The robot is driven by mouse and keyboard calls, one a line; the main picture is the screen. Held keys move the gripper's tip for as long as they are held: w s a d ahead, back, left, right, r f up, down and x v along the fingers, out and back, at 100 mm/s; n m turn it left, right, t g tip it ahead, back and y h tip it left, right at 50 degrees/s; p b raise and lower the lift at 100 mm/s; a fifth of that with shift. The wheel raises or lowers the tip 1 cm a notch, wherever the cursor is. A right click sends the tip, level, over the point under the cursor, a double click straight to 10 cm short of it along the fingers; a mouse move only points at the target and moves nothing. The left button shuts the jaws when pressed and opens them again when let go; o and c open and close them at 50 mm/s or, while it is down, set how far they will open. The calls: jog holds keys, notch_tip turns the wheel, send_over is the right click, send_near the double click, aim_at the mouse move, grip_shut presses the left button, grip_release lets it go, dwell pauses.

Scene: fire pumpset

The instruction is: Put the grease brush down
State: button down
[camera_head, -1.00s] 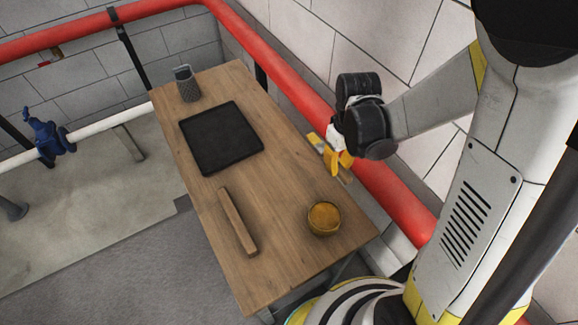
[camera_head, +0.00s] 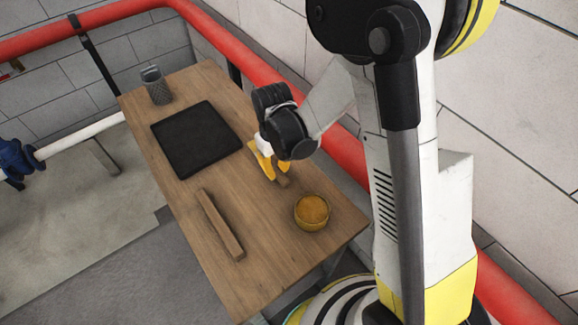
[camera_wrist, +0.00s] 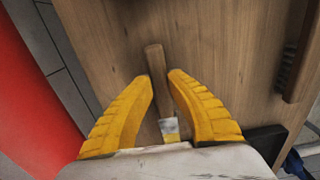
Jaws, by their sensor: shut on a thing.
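The grease brush, with a wooden handle (camera_wrist: 156,72) and a pale metal ferrule, is between the yellow fingers of my gripper (camera_wrist: 160,80) in the wrist view. My gripper (camera_head: 270,172) is shut on it, over the right side of the wooden table (camera_head: 255,235). In the head view a short bit of the brush handle (camera_head: 284,181) shows beside the fingers; the rest is hidden. I cannot tell whether the brush touches the tabletop.
A pot of yellow-brown grease (camera_head: 312,211) stands near the front right. A long wooden brush (camera_head: 220,225) lies at the front left. A black tray (camera_head: 196,140) and a mesh cup (camera_head: 156,88) are farther back. A red pipe (camera_head: 225,45) runs along the wall behind the table.

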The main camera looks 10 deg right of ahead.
jog(key=shift+f, duration=0.75)
jog(key=c, duration=1.4)
grip_release()
jog(key=shift+f, duration=0.1)
jog(key=r+p, duration=0.1)
jog(key=r, duration=0.2)
jog(key=r+p, duration=0.2)
jog(key=r, duration=0.2)
jog(key=r+p, duration=0.1)
jog(key=r, duration=0.2)
jog(key=shift+s+a+r, duration=0.15)
jog(key=shift+s+r, duration=0.15)
jog(key=shift+r, duration=0.1)
jog(key=s+d+r+m+t, duration=0.2)
jog(key=s+d+r, duration=0.3)
jog(key=r, duration=0.4)
jog(key=s+d+r+m+t, duration=0.2)
jog(key=s+d+r+t, duration=0.3)
jog(key=s+r, duration=0.2)
jog(key=shift+d+r+m, duration=0.2)
jog(key=shift+r+m, duration=0.1)
jog(key=shift+r, duration=0.55)
